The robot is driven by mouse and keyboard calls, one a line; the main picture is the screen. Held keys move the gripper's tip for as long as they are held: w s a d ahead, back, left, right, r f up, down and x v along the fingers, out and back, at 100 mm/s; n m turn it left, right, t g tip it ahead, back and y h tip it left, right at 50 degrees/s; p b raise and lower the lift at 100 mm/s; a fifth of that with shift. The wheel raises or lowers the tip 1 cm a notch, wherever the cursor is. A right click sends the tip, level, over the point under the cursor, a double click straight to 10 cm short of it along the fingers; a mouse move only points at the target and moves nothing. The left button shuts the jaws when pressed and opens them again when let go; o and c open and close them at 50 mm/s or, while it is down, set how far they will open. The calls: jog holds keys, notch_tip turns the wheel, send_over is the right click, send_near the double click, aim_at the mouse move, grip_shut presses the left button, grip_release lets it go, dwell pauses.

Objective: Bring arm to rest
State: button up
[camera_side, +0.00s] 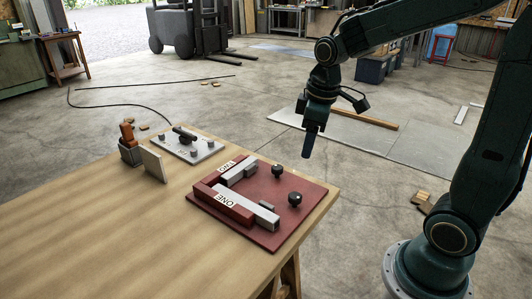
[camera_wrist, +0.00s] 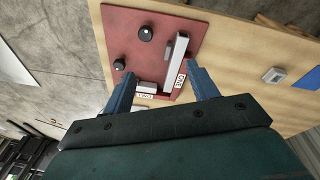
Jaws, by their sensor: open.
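My gripper (camera_side: 312,143) hangs pointing down in the side view, in the air beyond the table's right edge and above the red board's far side. In the wrist view its two blue fingers (camera_wrist: 160,90) are spread apart with nothing held between them. The red board (camera_side: 285,228) lies on the wooden table and carries two metal bars with red blocks, labelled ONE (camera_side: 226,204) and TWO (camera_side: 228,166). Two black knobs stand on it, one nearer (camera_side: 295,199) and one farther (camera_side: 278,170). The board also shows beyond the fingers in the wrist view (camera_wrist: 124,32).
The wooden table (camera_side: 120,250) is mostly bare at its front left. A grey plate with a dark handle (camera_side: 188,145) and a small holder with an orange-brown item (camera_side: 129,145) stand farther back. A forklift (camera_side: 185,30) is in the background. A dark cable lies on the concrete floor.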

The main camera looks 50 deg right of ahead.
jog(key=s+a+r+m+t, duration=0.1)
jog(key=s+a+r+m, duration=0.1)
jog(key=s, duration=0.5)
jog(key=s+a+r+m+t, duration=0.2)
jog(key=s+a+r, duration=0.1)
jog(key=s, duration=0.4)
jog(key=shift+s+a+r+t, duration=0.15)
jog(key=shift+a+r+t, duration=0.15)
jog(key=shift+a, duration=0.15)
dwell(0.5)
